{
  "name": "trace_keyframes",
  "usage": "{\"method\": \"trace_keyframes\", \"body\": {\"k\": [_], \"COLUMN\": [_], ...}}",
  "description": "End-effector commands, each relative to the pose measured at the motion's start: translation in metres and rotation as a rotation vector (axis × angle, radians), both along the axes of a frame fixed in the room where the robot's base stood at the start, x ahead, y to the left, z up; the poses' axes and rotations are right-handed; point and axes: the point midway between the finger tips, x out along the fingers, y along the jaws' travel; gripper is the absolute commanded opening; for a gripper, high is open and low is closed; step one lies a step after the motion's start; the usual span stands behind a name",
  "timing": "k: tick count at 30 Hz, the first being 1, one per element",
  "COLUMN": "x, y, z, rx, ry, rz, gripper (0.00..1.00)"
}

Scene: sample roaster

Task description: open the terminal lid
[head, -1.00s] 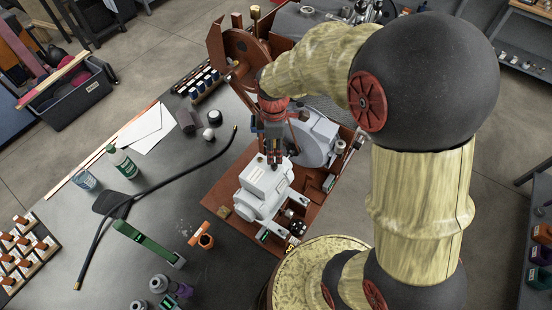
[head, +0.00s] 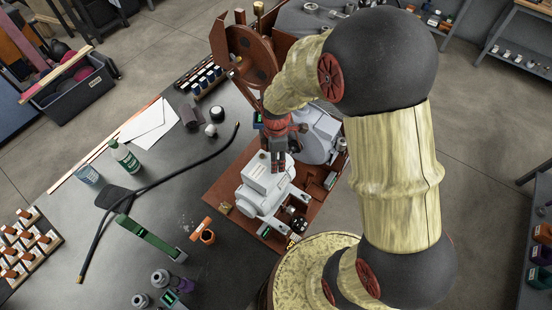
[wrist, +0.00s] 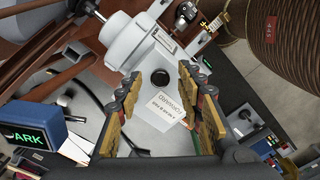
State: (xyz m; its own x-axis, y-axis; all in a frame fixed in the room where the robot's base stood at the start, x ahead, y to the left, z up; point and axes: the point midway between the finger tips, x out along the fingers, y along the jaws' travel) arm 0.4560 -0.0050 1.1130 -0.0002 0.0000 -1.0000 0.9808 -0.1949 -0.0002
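A pale grey motor (head: 262,200) sits on the reddish-brown base of the roaster in the head view. The box on top of it has a flat grey lid with a white label. In the wrist view this lid (wrist: 141,118) shows a round black knob (wrist: 160,77) and a white printed card or label (wrist: 165,108). The lid looks shut. My gripper (head: 278,167) is above the box in the head view. In the wrist view my gripper (wrist: 158,80) is open, its yellowish pads on either side of the knob. I see no contact; the height gap is unclear.
A green-handled tool (head: 150,238), an orange part (head: 203,232) and a black hose (head: 165,178) lie on the dark bench left of the motor. A green bottle (head: 124,157) stands farther left. The roaster's brown drum plate (head: 250,55) rises behind my gripper.

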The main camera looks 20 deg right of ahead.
Motion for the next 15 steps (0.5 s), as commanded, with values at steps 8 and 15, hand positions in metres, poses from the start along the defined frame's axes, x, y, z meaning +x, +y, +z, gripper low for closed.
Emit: {"method": "trace_keyframes", "body": {"k": [8,15], "x": [0.0001,0.0001], "y": [0.0000,0.0000], "z": [0.0003,0.0004], "rx": [0.000,0.000], "ry": [0.000,0.000], "rz": [0.000,0.000], "gripper": [0.30,0.16]}}
